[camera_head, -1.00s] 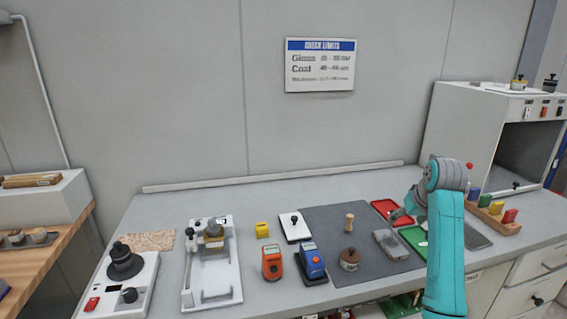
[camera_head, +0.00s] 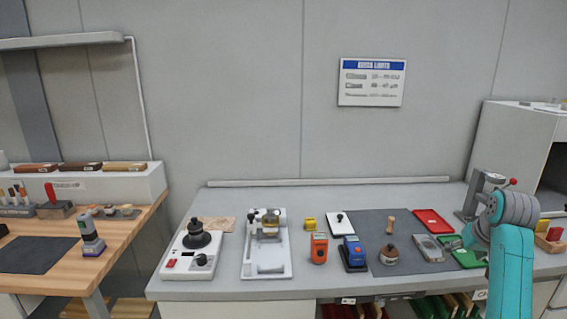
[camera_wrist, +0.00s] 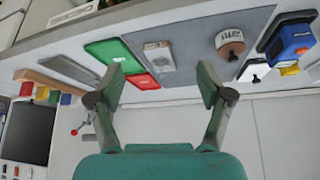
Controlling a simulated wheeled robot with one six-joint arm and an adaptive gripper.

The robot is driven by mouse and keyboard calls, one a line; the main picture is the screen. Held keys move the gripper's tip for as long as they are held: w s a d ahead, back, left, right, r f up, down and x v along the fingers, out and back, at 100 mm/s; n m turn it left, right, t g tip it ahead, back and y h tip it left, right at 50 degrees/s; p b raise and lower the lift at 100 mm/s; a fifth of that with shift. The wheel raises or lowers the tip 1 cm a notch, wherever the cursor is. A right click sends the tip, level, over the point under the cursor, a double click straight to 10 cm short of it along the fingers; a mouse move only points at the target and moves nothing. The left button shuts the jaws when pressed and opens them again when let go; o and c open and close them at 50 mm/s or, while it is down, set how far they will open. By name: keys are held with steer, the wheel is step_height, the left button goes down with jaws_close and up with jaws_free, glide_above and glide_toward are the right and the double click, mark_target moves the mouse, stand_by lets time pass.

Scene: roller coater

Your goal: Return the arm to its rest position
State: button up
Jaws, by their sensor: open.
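My teal arm (camera_head: 512,270) stands at the right of the head view, bent at a grey joint above the bench. My gripper (camera_wrist: 160,84) shows in the wrist view with its two fingers wide apart and nothing between them. In the head view the gripper is small and partly hidden by the arm, near the green tray (camera_head: 468,258). In the wrist view the green tray (camera_wrist: 108,50), red tray (camera_wrist: 143,82) and grey block (camera_wrist: 159,57) lie beyond the fingers. I cannot tell its exact height above the bench.
A white cabinet (camera_head: 510,140) stands right. A wooden table (camera_head: 125,240) is at left.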

steer(key=s+a+f+t, duration=0.1)
steer(key=s+a+f, duration=0.25)
steer(key=f, duration=0.55)
steer(key=s+a+f+t, duration=0.1)
steer(key=s+a+f, duration=0.3)
steer(key=f, duration=0.5)
steer(key=s+a+f+t, duration=0.1)
steer(key=s+a+f, duration=0.2)
steer(key=a+f, duration=0.45)
steer(key=s+a+f+t, duration=0.1)
steer(key=s+a+f, duration=0.2)
steer(key=s+f, duration=0.5)
steer(key=s+a+r+n+t, duration=0.1)
steer(key=s+a, duration=0.3)
steer(key=s, duration=0.7)
steer(key=s+a+r+t, duration=0.15)
steer(key=s+a, duration=0.25)
steer(key=s, duration=0.7)
steer(key=s+a+r+n+t+y, duration=0.1)
steer(key=s+a+r+t, duration=0.1)
steer(key=s+r, duration=1.1)
steer(key=s+a, duration=0.1)
steer(key=s, duration=0.2)
steer(key=shift+s+r, duration=0.15)
steer(key=shift+r, duration=0.25)
steer(key=shift+t, duration=0.25)
